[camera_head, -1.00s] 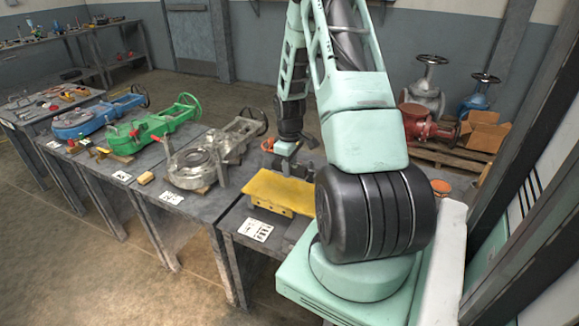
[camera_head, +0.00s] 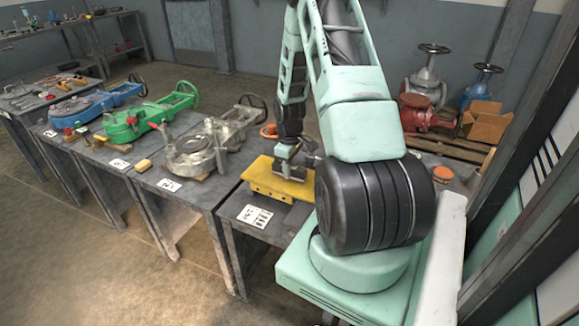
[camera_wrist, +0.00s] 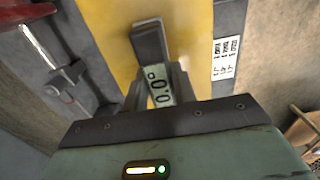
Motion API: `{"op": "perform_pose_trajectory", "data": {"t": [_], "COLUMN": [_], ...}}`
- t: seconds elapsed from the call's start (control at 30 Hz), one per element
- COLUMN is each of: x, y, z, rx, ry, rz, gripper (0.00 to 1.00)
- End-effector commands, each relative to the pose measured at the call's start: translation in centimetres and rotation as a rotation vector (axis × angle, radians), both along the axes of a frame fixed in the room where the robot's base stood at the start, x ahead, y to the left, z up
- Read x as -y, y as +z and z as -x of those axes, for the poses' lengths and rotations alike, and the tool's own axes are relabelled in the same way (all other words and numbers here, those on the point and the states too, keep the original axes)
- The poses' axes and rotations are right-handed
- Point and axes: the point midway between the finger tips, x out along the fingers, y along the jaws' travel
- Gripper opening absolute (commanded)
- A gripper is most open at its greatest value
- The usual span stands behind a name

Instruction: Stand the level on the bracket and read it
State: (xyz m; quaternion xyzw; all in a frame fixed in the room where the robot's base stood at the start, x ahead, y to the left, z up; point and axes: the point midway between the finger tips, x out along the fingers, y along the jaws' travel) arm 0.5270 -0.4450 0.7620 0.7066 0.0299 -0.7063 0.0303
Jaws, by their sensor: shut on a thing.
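The yellow bracket (camera_head: 268,181) lies on the grey table at the front. It also fills the upper middle of the wrist view (camera_wrist: 108,30). The level (camera_wrist: 149,42) is a dark grey bar with a pale display. My gripper (camera_wrist: 158,92) is shut on the level, with a finger on either side of the display. The display appears to read 0.0°, its lower part close to the gripper body. In the head view my gripper (camera_head: 287,160) is low over the bracket's top. I cannot tell whether the level's underside touches the bracket.
A printed white card (camera_head: 255,215) lies on the table in front of the bracket. Grey (camera_head: 195,150), green (camera_head: 135,120) and blue (camera_head: 85,105) valves stand on the tables to the left. An orange-handled item (camera_head: 268,131) is behind the bracket.

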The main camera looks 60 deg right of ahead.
Motion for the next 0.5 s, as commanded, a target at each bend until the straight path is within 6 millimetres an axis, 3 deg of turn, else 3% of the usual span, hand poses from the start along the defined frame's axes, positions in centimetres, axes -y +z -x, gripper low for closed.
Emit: {"op": "perform_pose_trajectory", "data": {"t": [0.5], "x": [0.01], "y": [-0.44], "z": [-0.01], "rx": [0.0], "ry": [0.0], "rz": [0.0], "gripper": [0.0]}}
